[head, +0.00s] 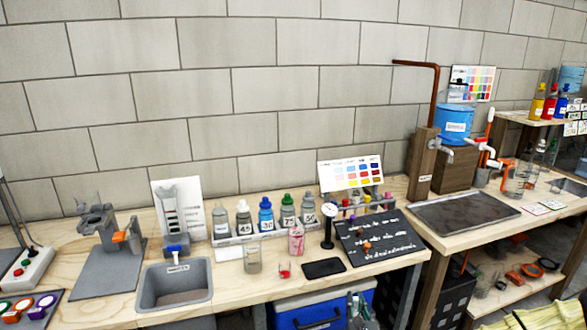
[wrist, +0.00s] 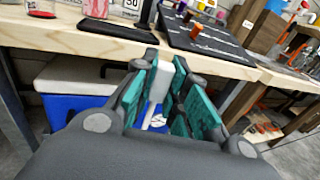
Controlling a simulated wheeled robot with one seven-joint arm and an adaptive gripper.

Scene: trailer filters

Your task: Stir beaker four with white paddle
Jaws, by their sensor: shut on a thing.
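My gripper (wrist: 172,95) shows in the wrist view with teal pads, shut on a white paddle (wrist: 162,78). A thin white shaft runs down from its flat part. What looks like my gripper also shows at the bottom of the head view (head: 356,308), in front of the bench and beside the blue cooler. It is below the bench top. On the bench stand a clear beaker with greyish contents (head: 252,259), a beaker with pink contents (head: 296,240) and a small cup with red contents (head: 285,269). I cannot read which beaker is number four.
Several labelled bottles (head: 265,216) stand in a rack behind the beakers. A black phone-like slab (head: 323,268) and a dark board (head: 378,238) lie near the front edge. A grey basin (head: 175,285) is at left. The blue cooler (head: 318,306) sits below the bench.

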